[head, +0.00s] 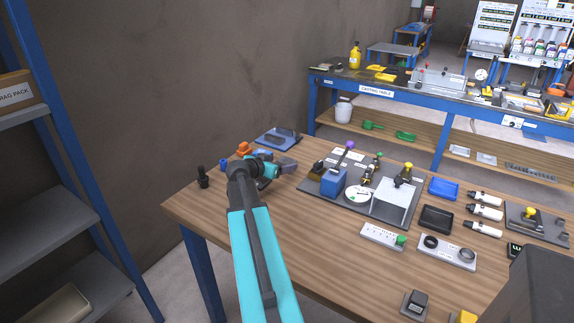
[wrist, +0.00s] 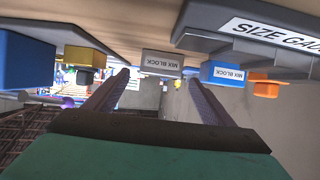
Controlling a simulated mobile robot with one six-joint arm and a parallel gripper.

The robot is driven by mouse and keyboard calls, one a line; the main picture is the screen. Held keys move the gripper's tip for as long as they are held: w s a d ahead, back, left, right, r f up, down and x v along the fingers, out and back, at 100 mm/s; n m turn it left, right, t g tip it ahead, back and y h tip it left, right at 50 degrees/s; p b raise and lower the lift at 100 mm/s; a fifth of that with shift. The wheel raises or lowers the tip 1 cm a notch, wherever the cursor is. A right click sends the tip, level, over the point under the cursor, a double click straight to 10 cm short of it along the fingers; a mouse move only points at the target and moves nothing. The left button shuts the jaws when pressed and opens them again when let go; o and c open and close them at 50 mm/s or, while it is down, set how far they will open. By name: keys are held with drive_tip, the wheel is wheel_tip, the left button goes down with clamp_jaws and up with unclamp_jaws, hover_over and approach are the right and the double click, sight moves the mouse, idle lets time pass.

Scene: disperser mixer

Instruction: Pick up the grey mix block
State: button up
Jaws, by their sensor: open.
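The grey mix block (wrist: 162,64), labelled MIX BLOCK, shows in the wrist view near the top centre, against the wooden table, which appears overhead there. My gripper (wrist: 158,80) is open, with one dark finger to each side of the picture and the grey block seen between the fingertips. I cannot tell whether the fingers reach around it or touch it. A blue mix block (wrist: 222,74) sits just right of it. In the head view my gripper (head: 285,165) is low over the table's back left; the grey block cannot be told apart from it there.
A grey size gauge (wrist: 250,32) is close on the right in the wrist view. A grey fixture board (head: 313,187) is to the right. The wooden tabletop (head: 325,250) is bare in front.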

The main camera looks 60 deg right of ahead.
sight(285, 162)
drive_tip(key=shift+p+x, duration=0.35)
drive_tip(key=shift+x, duration=1.4)
drive_tip(key=c, duration=1.4)
drive_tip(key=shift+r, duration=0.25)
drive_tip(key=shift+c, duration=0.2)
wheel_tip(285, 162, up, 10)
drive_tip(key=b, duration=0.1)
drive_tip(key=shift+f+b, duration=0.15)
drive_tip(key=shift+b, duration=0.25)
